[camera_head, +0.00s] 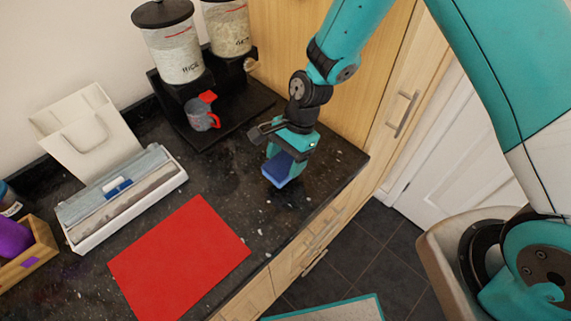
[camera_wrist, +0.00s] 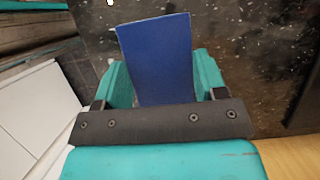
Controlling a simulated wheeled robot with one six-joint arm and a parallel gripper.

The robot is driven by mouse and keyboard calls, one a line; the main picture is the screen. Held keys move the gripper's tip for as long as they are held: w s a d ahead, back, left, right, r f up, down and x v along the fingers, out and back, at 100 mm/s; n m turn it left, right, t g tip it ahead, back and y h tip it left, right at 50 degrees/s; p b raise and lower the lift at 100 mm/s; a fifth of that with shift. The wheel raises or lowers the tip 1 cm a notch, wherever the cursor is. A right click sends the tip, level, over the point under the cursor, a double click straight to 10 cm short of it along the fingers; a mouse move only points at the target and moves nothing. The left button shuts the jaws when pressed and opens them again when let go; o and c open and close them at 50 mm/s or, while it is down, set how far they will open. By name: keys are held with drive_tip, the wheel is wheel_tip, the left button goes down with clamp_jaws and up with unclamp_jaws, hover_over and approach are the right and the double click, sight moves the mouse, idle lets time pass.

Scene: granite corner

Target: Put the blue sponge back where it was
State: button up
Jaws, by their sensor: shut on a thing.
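The blue sponge (camera_head: 279,168) is between the fingers of my gripper (camera_head: 285,160), near the right end of the dark granite counter. In the wrist view the sponge (camera_wrist: 158,58) sticks out beyond the two teal fingers (camera_wrist: 158,85), which are shut on its sides. My gripper points down over the counter. I cannot tell whether the sponge touches the counter or is just above it.
A red mat (camera_head: 180,258) lies at the front of the counter. A grey mug (camera_head: 201,117) with a red handle stands under the dispensers (camera_head: 175,55) at the back. A white box (camera_head: 120,195) and a wooden tray (camera_head: 28,255) are left. Bare counter surrounds the sponge.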

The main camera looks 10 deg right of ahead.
drive_tip(key=shift+f+p, duration=0.45)
drive_tip(key=shift+f, duration=1.6)
drive_tip(key=o, duration=1)
drive_tip(key=b+v, duration=0.3)
drive_tip(key=v, duration=0.8)
drive_tip(key=shift+w+d+r+b, duration=0.1)
drive_tip(key=shift+d+r+b, duration=0.05)
drive_tip(key=shift+b, duration=0.25)
wheel_tip(320, 180, up, 5)
drive_tip(key=s+n, duration=0.1)
drive_tip(key=n, duration=0.1)
wheel_tip(320, 180, up, 9)
drive_tip(key=n+t, duration=0.1)
drive_tip(key=n, duration=0.6)
hover_over(286, 169)
drive_tip(key=s+d, duration=0.4)
drive_tip(key=d, duration=0.1)
drive_tip(key=s+r+n, duration=0.2)
drive_tip(key=s+n, duration=0.1)
drive_tip(key=s+d+r+n+t, duration=0.1)
drive_tip(key=s+n, duration=0.2)
drive_tip(key=s, duration=0.1)
drive_tip(key=s+d+r+n, duration=0.1)
drive_tip(key=s+r+n, duration=0.1)
drive_tip(key=s+n, duration=0.1)
drive_tip(key=shift+s+r+y, duration=0.3)
drive_tip(key=shift+s, duration=0.2)
